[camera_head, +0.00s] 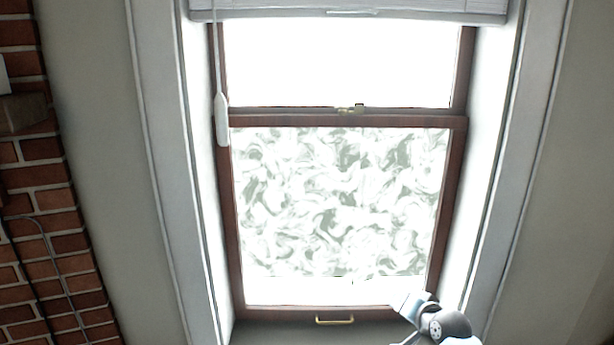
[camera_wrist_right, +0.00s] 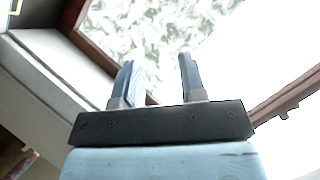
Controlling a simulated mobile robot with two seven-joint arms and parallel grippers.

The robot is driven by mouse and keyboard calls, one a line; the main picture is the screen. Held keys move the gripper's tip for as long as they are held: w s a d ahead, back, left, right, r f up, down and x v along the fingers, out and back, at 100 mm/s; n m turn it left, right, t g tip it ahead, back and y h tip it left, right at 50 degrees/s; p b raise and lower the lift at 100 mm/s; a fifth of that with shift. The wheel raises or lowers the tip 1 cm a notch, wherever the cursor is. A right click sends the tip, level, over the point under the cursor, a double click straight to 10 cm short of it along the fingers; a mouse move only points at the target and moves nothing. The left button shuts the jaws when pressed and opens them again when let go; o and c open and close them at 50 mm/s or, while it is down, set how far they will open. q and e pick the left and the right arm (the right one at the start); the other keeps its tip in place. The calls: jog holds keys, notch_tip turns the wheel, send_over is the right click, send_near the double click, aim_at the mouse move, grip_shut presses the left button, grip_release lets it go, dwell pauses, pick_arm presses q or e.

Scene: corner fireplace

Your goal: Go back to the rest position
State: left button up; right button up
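My right gripper (camera_wrist_right: 157,62) shows in the right wrist view with its two blue-grey fingers apart and nothing between them. Behind the fingers is the window with its patterned pane (camera_wrist_right: 150,25), and I cannot tell the distance to it. In the head view, part of my right arm (camera_head: 440,323) is at the bottom right, in front of the lower right corner of the window frame. The fingers cannot be made out there. My left gripper is in neither view.
The sash window (camera_head: 340,215) has a dark red-brown frame, a brass handle (camera_head: 335,320) at the bottom and a latch (camera_head: 350,109) midway. A white blind (camera_head: 350,10) hangs above. A brick wall (camera_head: 50,235) stands at the left. A pale ledge (camera_wrist_right: 65,65) runs beside the frame in the wrist view.

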jog(key=s+a+f+n, duration=0.1)
jog(key=s+f+n, duration=0.2)
jog(key=s, duration=0.9)
jog(key=s+a+f+n, duration=0.1)
jog(key=s+f+n, duration=0.1)
jog(key=s+f, duration=0.7)
jog(key=s+a+f+n+g+p, duration=0.1)
jog(key=s+f+n, duration=0.2)
jog(key=s, duration=1.4)
notch_tip(320, 180, down, 3)
jog(key=shift+s+a+f+n+h, duration=0.15)
jog(key=shift+s+a+n+h, duration=0.15)
jog(key=shift+a, duration=0.1)
